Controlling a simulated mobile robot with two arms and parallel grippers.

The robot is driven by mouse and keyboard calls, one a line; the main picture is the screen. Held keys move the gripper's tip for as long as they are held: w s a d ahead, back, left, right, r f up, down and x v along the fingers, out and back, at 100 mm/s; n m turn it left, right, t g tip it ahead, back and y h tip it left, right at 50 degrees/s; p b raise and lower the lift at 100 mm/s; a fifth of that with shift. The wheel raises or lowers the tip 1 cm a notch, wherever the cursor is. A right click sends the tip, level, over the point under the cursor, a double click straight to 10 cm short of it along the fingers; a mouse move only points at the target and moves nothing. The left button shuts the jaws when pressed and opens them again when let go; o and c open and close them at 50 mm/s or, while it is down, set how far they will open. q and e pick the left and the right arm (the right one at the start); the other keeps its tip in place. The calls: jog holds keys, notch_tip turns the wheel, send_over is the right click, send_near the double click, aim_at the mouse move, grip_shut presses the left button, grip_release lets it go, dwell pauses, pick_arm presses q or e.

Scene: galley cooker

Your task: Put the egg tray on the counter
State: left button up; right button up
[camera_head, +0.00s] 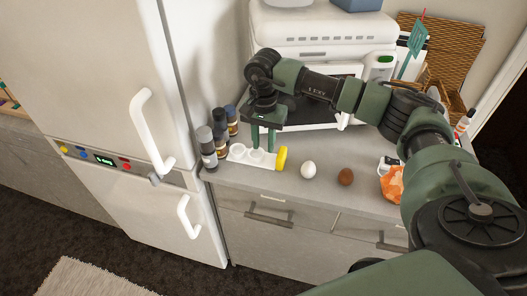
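The egg tray (238,153) is a white holder with round hollows and a yellow end piece. It sits on the grey counter (290,187) near the front left, beside the bottles. My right gripper (263,147) points down at the tray's back edge, near the yellow end. Its two green fingers stand apart with a gap between them, and I see nothing clamped there. Whether the tips touch the tray is unclear. My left gripper is not in view.
A white egg (308,170) and a brown egg (345,177) lie right of the tray. Several bottles (208,147) stand left of it, by the fridge (110,100). A white appliance (320,40) stands behind. An orange bag (392,184) lies at the right.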

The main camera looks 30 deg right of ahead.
aim_at(264, 155)
notch_tip(264, 155, up, 8)
jog(key=b, duration=0.1)
jog(key=shift+r+b, duration=0.25)
jog(key=shift+b, duration=0.15)
